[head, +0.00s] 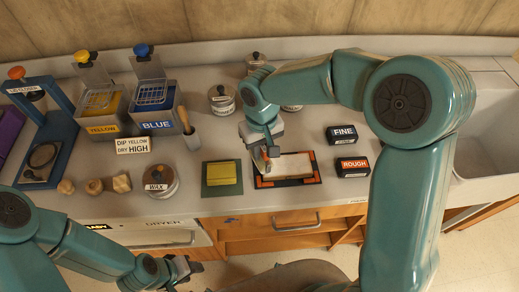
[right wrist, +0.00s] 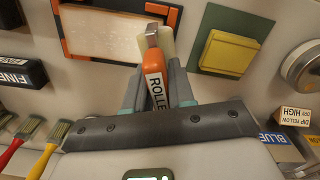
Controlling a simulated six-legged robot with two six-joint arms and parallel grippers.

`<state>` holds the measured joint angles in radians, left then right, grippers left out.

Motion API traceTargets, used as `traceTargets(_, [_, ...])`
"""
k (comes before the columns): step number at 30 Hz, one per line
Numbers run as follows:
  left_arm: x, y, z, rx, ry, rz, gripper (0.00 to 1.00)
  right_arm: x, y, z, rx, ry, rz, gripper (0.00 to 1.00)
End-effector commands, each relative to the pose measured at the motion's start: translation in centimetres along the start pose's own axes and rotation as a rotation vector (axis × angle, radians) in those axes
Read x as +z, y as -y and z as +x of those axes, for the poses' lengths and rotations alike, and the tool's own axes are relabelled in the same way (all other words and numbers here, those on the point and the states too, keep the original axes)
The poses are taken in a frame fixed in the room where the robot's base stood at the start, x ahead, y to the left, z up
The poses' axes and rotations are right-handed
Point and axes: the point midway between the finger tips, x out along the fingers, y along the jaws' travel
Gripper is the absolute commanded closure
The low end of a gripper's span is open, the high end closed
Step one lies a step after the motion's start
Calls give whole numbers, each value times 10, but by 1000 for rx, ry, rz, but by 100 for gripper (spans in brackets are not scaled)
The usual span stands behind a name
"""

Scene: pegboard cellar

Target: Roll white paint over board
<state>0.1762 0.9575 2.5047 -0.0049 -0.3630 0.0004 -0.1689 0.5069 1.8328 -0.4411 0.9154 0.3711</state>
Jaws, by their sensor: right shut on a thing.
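My right gripper (head: 268,156) is shut on the orange handle of the roller (right wrist: 156,75), which is labelled ROLLER. The roller's pale head (right wrist: 164,42) is over the left end of the board in the head view; I cannot tell whether it touches. The board (head: 292,168) is pale and lies flat in a black frame with orange corners. In the right wrist view its face (right wrist: 100,35) looks whitish with faint tan patches. My left gripper (head: 183,268) is low at the front, away from the board, and its jaws are unclear.
A yellow block on a green mat (head: 207,190) lies left of the board. FINE (head: 341,134) and ROUGH (head: 352,166) blocks stand right. Tins (head: 222,99), a WAX tin (head: 161,181), yellow (head: 102,117) and blue (head: 157,113) dip tanks stand behind and left. A sink (head: 490,150) is far right.

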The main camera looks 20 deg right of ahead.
Motion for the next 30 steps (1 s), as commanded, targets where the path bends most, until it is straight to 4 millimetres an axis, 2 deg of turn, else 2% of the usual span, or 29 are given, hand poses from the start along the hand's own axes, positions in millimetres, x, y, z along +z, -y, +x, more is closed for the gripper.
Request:
traceTargets(1, [0, -2, -5, 0, 0, 0, 57, 0, -1, -10, 0, -3, 0, 100])
traceTargets(7, [0, -5, -13, 0, 0, 0, 57, 0, -3, -21, -1, -2, 1, 100])
traceTargets(21, [1, -15, -42, 0, 0, 0, 57, -1, -4, -64, -1, -2, 0, 100])
traceTargets(30, [1, -16, -43, 0, 0, 0, 57, -1, -5, -67, -1, -1, 0, 100])
